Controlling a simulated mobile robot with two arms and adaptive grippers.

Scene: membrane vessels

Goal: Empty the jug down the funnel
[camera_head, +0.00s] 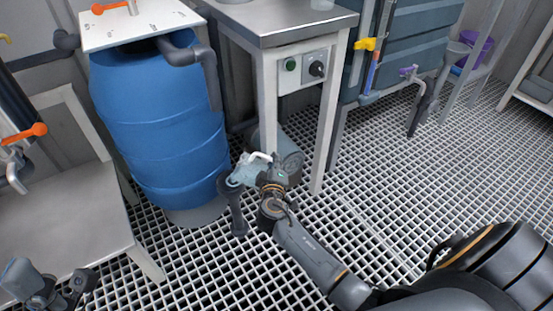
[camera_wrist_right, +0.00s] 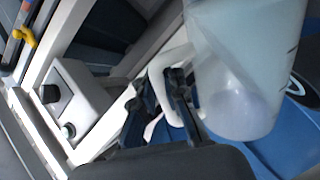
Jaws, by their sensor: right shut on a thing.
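My right gripper (camera_head: 268,172) is shut on the white handle of a pale translucent jug (camera_head: 243,174). The jug is held tilted, just above a dark grey funnel (camera_head: 236,212) whose stem runs down toward the floor grating. In the right wrist view the jug (camera_wrist_right: 245,60) fills the upper right, and its white handle (camera_wrist_right: 167,88) lies between the fingers of the right gripper (camera_wrist_right: 160,108). I cannot tell how much liquid is in the jug, or whether any is flowing. My left gripper (camera_head: 48,287) is at the lower left, empty, with its fingers apart.
A blue barrel (camera_head: 160,125) stands close on the left of the jug. A steel-topped bench (camera_head: 285,20) with a switch box (camera_head: 303,68) is just behind. A grey table (camera_head: 60,225) is at the left. Open grating lies to the right.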

